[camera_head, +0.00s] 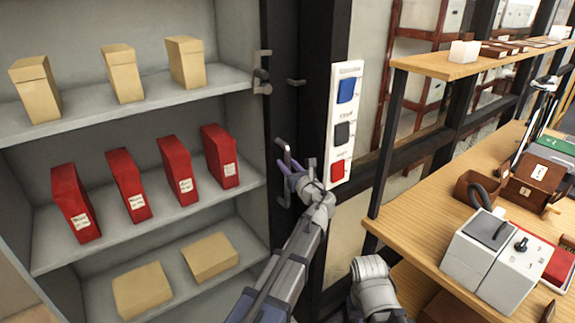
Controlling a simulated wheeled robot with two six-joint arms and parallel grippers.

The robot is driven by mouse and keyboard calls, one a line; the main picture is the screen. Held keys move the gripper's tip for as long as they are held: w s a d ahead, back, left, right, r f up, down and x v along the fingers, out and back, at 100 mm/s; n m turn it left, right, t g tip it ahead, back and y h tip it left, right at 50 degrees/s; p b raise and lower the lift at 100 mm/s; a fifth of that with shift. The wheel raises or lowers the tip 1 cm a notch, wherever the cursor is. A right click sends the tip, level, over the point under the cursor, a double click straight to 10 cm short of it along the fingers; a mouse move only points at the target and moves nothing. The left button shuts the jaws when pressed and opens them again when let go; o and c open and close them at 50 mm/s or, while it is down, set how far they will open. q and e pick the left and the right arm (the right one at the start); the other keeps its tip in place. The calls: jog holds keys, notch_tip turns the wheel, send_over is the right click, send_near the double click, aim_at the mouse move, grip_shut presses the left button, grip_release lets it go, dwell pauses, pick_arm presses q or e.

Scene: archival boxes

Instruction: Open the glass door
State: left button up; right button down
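A grey shelf cabinet (150,108) fills the left side, beside a dark upright frame (305,100). I cannot make out a glass pane or its edges for certain, nor whether a door is open. A slim metal handle (287,152) stands on the dark frame. My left gripper (290,173), with purplish fingers, is right at the handle's lower part. Whether the fingers are around it or touching it, and how far apart they are, is too small to tell. A grey piece of my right arm shows at the bottom centre; I see no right fingertips.
Red boxes (180,170) and tan boxes (122,74) stand on the cabinet shelves. A white panel with coloured switches (343,125) is just right of the handle. A wooden shelf unit (425,210) with a grey device (495,255) stands close on the right.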

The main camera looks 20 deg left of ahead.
pick_arm(q)
grip_shut()
dwell(1.0)
